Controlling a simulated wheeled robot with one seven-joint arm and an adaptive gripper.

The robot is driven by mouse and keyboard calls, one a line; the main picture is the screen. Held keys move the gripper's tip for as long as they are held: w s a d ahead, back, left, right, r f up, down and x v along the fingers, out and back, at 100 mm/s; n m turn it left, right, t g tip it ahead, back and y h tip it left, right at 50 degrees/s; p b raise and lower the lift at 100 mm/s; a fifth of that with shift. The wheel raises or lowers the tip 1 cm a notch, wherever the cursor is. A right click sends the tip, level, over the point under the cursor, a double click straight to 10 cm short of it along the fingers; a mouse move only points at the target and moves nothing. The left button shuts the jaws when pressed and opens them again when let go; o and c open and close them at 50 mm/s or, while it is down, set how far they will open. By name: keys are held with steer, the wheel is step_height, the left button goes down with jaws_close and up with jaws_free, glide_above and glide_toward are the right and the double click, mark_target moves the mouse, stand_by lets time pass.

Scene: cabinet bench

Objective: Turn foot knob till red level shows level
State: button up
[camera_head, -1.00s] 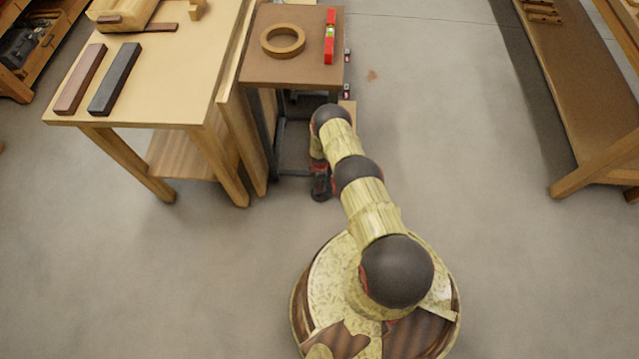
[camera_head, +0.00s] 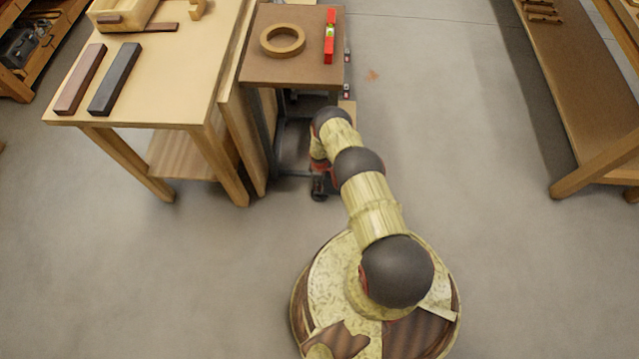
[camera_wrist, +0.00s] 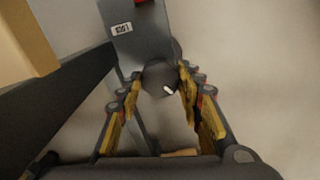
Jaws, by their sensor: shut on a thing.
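The red level (camera_head: 330,42) lies on the brown top of a small stand (camera_head: 290,72), along its right side. Its green vial shows, but the bubble is too small to read. In the wrist view the foot knob (camera_wrist: 158,78) is dark and round with a white mark on its lower right. It sits between the fingertips of my gripper (camera_wrist: 160,80), which is shut on it from both sides. In the head view my gripper (camera_head: 320,187) is low beside the stand's near right leg, partly hidden by my arm; the knob cannot be made out there.
A wooden ring (camera_head: 283,52) lies on the stand. A workbench (camera_head: 150,75) with two dark bars stands close on the left. A grey post with a small label (camera_wrist: 122,28) rises past the knob. Floor is clear to the right, up to another bench (camera_head: 575,90).

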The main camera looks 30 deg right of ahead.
steer(key=m, duration=0.3)
steer(key=shift+m, duration=2.1)
steer(key=o, duration=1.2)
steer(key=shift+c, duration=0.2)
steer(key=shift+r, duration=0.15)
step_height(320, 180, up, 12)
steer(key=shift+f, duration=0.2)
